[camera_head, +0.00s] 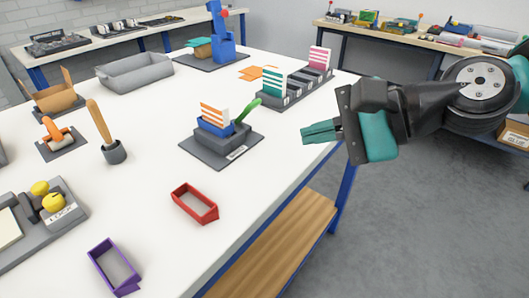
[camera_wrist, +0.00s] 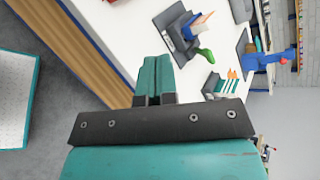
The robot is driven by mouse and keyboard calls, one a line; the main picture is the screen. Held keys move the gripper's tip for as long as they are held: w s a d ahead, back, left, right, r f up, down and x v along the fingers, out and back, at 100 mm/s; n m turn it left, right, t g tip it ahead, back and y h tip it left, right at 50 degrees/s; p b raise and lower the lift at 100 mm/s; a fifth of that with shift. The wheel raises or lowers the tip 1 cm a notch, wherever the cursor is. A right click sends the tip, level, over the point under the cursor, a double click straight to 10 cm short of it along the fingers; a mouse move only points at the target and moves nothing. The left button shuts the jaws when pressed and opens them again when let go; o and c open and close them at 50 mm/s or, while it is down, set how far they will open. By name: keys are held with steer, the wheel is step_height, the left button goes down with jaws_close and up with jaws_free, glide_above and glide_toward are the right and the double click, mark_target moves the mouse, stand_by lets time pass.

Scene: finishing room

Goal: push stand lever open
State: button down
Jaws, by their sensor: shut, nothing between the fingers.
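The stand (camera_head: 222,137) is a dark grey base with a blue holder and orange-and-white striped cards, on the white table. Its green lever (camera_head: 247,110) sticks up and to the right from the holder. In the wrist view the stand (camera_wrist: 182,30) is upper right of the fingers, with the green lever (camera_wrist: 206,55) pointing down and right. My gripper (camera_head: 304,134) has teal fingers that are shut and empty. It hangs near the table's right edge, to the right of the stand and apart from the lever. It also shows in the wrist view (camera_wrist: 156,60).
A card rack (camera_head: 294,88) stands behind, near the table's right edge. A red frame (camera_head: 195,203) and a purple frame (camera_head: 115,268) lie in front. A blue machine (camera_head: 222,40) is at the back. The table between stand and gripper is clear.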

steer(key=w+d+f+m+t+y+b, duration=0.1)
steer(key=w+d+f+m+t+b, duration=0.2)
steer(key=m, duration=1.2)
steer(key=w+f+t+b, duration=0.3)
steer(key=w+f+b, duration=0.2)
steer(key=shift+w+f+m+t+y, duration=0.3)
steer(key=shift+w+f, duration=0.05)
steer(key=shift+w, duration=0.05)
steer(key=shift+a+r, duration=0.1)
steer(key=p+x, duration=0.1)
steer(key=p, duration=0.2)
steer(key=p+x, duration=0.1)
steer(key=p, duration=0.2)
steer(key=shift+w+a+r, duration=0.15)
steer(key=shift+a+r, duration=0.05)
steer(key=shift+r, duration=0.05)
steer(key=p, duration=0.4)
glide_toward(252, 109)
steer(key=a, duration=0.1)
steer(key=w+f, duration=0.1)
steer(key=a+f, duration=0.1)
steer(key=shift+w+a+f, duration=0.2)
steer(key=shift+w+a, duration=0.05)
steer(key=shift+a, duration=0.15)
steer(key=shift+w+a+r+p, duration=0.55)
steer(key=shift+a+r+p, duration=0.15)
steer(key=shift+p, duration=0.2)
steer(key=shift+w+a+r+p, duration=0.3)
steer(key=shift+w+a+p, duration=0.2)
steer(key=shift+p, duration=0.2)
